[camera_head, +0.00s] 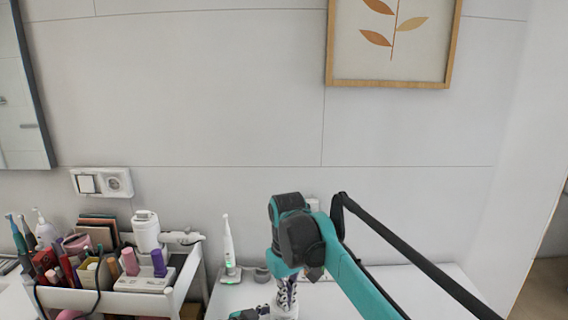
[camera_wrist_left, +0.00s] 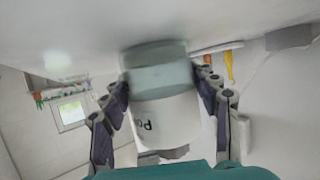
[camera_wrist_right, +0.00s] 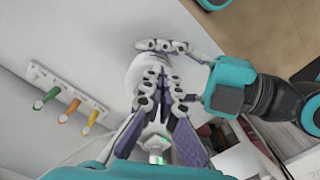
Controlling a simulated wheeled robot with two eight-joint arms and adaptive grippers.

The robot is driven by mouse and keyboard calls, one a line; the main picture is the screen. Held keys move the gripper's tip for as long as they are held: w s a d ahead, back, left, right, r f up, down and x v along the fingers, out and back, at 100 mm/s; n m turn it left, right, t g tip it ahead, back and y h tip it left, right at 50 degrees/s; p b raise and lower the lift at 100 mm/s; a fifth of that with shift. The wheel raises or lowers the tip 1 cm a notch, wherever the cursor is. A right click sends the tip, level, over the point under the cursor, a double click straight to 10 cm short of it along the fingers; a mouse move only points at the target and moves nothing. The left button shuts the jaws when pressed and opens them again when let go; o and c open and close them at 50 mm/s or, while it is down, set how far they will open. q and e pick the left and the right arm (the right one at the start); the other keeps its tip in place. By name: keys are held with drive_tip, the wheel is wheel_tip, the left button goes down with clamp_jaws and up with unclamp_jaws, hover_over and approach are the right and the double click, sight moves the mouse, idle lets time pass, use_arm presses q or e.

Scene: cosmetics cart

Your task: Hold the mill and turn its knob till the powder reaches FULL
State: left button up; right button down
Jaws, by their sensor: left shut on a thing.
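The mill (camera_wrist_left: 165,110) is a white cylinder with a pale green, see-through end section and partly visible dark lettering. In the left wrist view it sits between the fingers of my left gripper (camera_wrist_left: 164,95), which is shut on it. Its white rounded body (camera_wrist_right: 139,73) also shows in the right wrist view, partly behind the fingers. My right gripper (camera_wrist_right: 163,88) reaches to the mill with its fingertips close together in front of it. In the head view the right gripper (camera_head: 286,294) points down at the bottom edge. The knob, powder level and FULL mark cannot be made out.
A white cart (camera_head: 185,280) crowded with cosmetics stands at the left. An electric toothbrush (camera_head: 229,245) stands on a charger beside it. A rack (camera_wrist_right: 65,95) with colourful hanging items is on the wall.

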drive_tip(key=shift+w+d, duration=0.1)
drive_tip(key=shift+d, duration=0.05)
drive_tip(key=shift+w+d, duration=0.2)
drive_tip(key=shift+d, duration=0.25)
drive_tip(key=shift+w+d, duration=0.25)
use_arm(q)
drive_tip(key=shift+s, duration=0.1)
use_arm(e)
drive_tip(key=shift+w, duration=0.1)
drive_tip(key=shift+d, duration=0.15)
wheel_tip(320, 180, up, 6)
drive_tip(key=shift+s+d, duration=0.25)
drive_tip(key=shift+s, duration=0.05)
idle(0.5)
